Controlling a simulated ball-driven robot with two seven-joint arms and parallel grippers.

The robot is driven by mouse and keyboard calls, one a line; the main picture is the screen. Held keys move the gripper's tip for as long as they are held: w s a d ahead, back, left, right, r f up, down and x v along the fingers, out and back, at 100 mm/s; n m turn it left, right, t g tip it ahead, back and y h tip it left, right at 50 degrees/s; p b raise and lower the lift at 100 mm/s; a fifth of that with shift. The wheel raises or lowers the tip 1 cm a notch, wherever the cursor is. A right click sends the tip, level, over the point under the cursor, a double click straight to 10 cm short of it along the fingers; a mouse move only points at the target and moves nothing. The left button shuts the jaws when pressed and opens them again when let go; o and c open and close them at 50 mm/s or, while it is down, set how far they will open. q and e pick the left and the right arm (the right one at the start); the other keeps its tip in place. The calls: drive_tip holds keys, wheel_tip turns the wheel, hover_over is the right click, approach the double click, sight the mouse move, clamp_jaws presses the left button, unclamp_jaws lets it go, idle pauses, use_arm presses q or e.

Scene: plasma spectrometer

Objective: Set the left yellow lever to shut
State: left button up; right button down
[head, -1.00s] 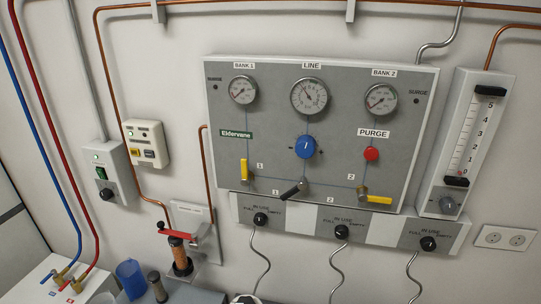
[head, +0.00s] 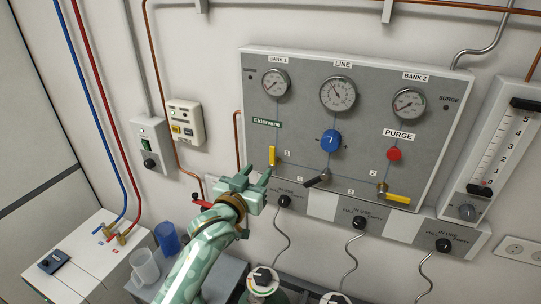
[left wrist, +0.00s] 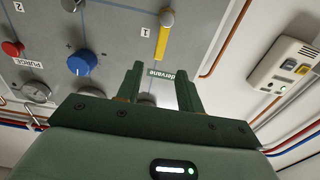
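The left yellow lever (head: 272,156) is on the grey panel under the BANK 1 gauge and stands upright along its pipe line. It also shows in the left wrist view (left wrist: 163,42), beyond the fingertips, hanging from a round grey pivot. My left gripper (head: 257,172) is just below and left of the lever in the head view. Its two fingers are apart with nothing between them in the left wrist view (left wrist: 160,75). I see no contact with the lever. My right gripper is not in view.
The right yellow lever (head: 397,198) lies nearly level. A black lever (head: 317,180) sits between the two. A blue knob (head: 331,140) and a red button (head: 394,154) are on the same panel. A red-handled fitting (head: 201,203) is on the wall left of my gripper.

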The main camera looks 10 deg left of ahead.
sight(272, 154)
use_arm(q)
drive_tip(key=w, duration=0.2)
drive_tip(key=w+d, duration=0.1)
drive_tip(key=w, duration=0.5)
drive_tip(key=shift+d, duration=0.35)
clamp_jaws()
